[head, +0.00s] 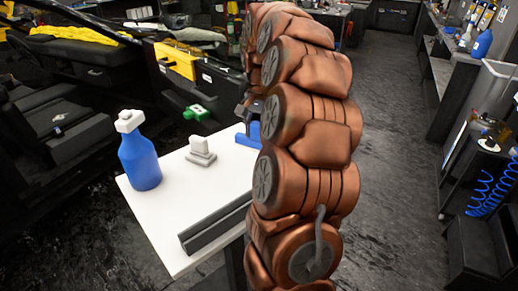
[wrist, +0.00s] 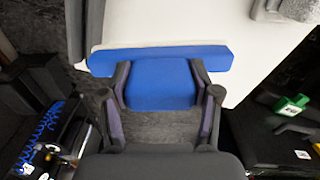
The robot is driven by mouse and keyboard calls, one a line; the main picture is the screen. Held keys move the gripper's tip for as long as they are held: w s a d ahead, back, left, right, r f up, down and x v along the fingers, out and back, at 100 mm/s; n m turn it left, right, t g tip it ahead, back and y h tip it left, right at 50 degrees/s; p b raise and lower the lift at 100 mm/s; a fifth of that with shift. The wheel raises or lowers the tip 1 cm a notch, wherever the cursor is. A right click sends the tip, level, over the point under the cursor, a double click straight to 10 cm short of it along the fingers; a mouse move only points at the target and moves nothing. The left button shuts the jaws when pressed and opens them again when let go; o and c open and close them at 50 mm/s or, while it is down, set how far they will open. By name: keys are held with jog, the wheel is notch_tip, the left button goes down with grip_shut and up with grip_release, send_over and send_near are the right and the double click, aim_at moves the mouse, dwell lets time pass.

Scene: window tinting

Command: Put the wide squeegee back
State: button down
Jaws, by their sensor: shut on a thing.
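The wide squeegee is blue, with a long straight bar and a shorter body; in the wrist view (wrist: 160,88) its body sits between the two fingers of my gripper (wrist: 159,72). My gripper is shut on it. The bar lies across the edge of the white table (wrist: 195,25); I cannot tell whether it touches the top. In the head view the squeegee (head: 247,147) shows at the table's far right edge, partly hidden by my arm. My gripper (head: 250,110) is mostly hidden there.
On the table (head: 168,218) stand a blue spray bottle (head: 140,160), a small grey tool (head: 201,151) and a long dark bar (head: 214,228) near the front edge. A green object (head: 196,112) lies behind, in the car's open doorway.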

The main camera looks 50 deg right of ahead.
aim_at(260, 149)
jog(key=shift+f+p, duration=0.35)
jog(key=shift+f, duration=2.6)
jog(key=shift+c, duration=1.2)
grip_release()
jog(key=shift+r+b, duration=0.8)
jog(key=shift+r, duration=5.2)
